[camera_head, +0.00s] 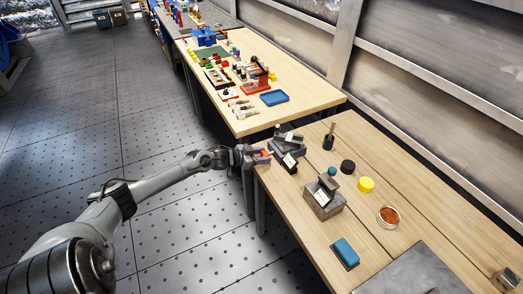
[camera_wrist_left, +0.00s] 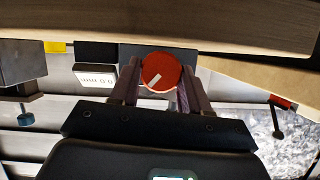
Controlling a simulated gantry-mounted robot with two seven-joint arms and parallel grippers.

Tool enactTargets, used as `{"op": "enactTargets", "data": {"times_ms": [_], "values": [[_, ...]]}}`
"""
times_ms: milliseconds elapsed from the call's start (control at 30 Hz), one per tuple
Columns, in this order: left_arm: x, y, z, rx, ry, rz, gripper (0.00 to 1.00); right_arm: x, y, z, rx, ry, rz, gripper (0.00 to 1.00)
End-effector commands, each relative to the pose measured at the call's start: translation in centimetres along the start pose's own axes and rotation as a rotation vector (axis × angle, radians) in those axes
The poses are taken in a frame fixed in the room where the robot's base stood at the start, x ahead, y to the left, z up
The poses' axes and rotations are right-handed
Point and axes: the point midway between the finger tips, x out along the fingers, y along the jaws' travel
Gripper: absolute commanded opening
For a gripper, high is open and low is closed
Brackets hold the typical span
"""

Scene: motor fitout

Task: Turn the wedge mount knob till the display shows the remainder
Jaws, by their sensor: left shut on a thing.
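My left gripper (camera_head: 262,155) is at the near left edge of the front table. In the left wrist view my left gripper (camera_wrist_left: 155,88) has its two fingers on either side of a round red knob (camera_wrist_left: 158,72) with a white pointer line, shut on it. The knob sits in front of a dark grey wedge mount (camera_wrist_left: 190,56), which also shows in the head view (camera_head: 290,143). Beside the knob is a dark box with a white display (camera_wrist_left: 97,78); its small digits are too unclear to read. This display box also shows in the head view (camera_head: 290,161). My right gripper is in neither view.
To the right stand a grey block with a white face (camera_head: 323,199), a black cylinder (camera_head: 347,166), a yellow cylinder (camera_head: 366,184) and a round dish (camera_head: 388,216). A blue block (camera_head: 345,253) lies near the front. A cluttered table (camera_head: 310,92) stands behind.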

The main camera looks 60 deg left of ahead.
Motion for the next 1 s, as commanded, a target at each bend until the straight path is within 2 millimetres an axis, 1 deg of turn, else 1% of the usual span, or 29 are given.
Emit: {"op": "enactTargets", "data": {"times_ms": [33, 300, 533, 900, 933, 967, 1000], "values": [[-0.1, 0.1, -0.4, 0.026, 0.002, -0.01, 0.15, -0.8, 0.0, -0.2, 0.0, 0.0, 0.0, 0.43], [0.0, 0.2, -0.2, 0.135, 0.003, -0.055, 0.15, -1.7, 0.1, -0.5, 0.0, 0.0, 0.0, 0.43], [0.0, 0.2, -0.1, 0.168, 0.003, -0.068, 0.15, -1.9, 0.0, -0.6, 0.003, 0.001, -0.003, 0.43], [0.0, 0.2, -0.1, 0.171, 0.004, -0.069, 0.15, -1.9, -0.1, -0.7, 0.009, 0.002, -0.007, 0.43], [0.0, 0.2, -0.1, 0.171, 0.004, -0.069, 0.5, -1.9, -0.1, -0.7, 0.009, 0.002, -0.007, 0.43], [0.0, 0.2, -0.1, 0.171, 0.004, -0.07, 0.55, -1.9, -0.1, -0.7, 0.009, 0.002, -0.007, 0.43], [0.0, 0.2, -0.1, 0.171, 0.003, -0.07, 0.57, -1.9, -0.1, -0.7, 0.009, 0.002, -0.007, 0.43]]}}
